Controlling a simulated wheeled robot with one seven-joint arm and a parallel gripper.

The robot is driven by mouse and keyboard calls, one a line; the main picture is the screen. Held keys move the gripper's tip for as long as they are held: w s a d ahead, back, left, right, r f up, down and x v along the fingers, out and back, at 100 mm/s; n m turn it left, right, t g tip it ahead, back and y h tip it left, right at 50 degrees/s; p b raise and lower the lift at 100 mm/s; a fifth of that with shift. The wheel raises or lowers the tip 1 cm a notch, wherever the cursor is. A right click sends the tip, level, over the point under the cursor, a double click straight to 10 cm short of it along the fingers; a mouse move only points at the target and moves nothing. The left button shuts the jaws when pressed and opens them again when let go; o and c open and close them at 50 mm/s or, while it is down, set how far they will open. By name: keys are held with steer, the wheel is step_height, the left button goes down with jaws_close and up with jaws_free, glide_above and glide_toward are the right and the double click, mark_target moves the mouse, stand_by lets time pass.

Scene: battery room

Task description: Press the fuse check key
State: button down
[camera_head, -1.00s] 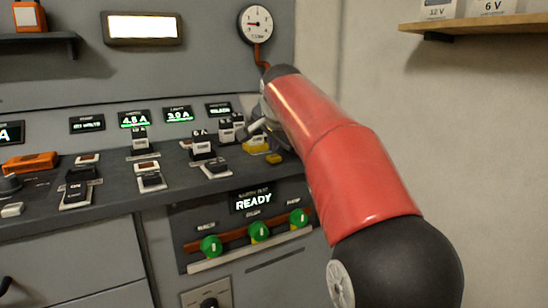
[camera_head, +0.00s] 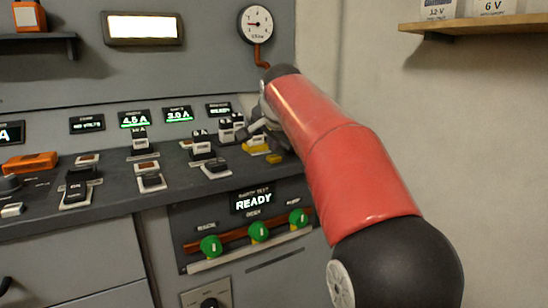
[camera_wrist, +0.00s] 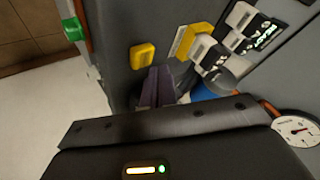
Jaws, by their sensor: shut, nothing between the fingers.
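A small yellow key (camera_head: 274,159) sits near the right end of the sloped grey console, with a larger yellow block (camera_head: 256,146) just behind it. No label on the key can be read, so I cannot confirm that it is the fuse check key. The wrist view shows the key (camera_wrist: 142,56) just beyond my fingertips and the yellow block (camera_wrist: 190,42) to their right. My gripper (camera_wrist: 157,74) is shut and empty, close to the key; I cannot tell whether it touches. In the head view my red arm partly hides this corner.
White fuse-like holders (camera_head: 228,128) stand left of my gripper, with dark rocker switches (camera_head: 77,188) farther left. A display (camera_head: 253,200) reads READY above several green knobs (camera_head: 259,232). A round gauge (camera_head: 256,23) hangs above.

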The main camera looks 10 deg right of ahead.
mark_target(274, 158)
steer(key=shift+f, duration=0.1)
steer(key=shift+f, duration=0.35)
steer(key=shift+f+b, duration=0.45)
steer(key=shift+b, duration=0.15)
stand_by(0.5)
stand_by(0.4)
steer(key=shift+r+p, duration=0.85)
steer(key=shift+p, duration=0.05)
step_height(274, 158, up, 5)
steer(key=p, duration=0.5)
steer(key=shift+r, duration=0.1)
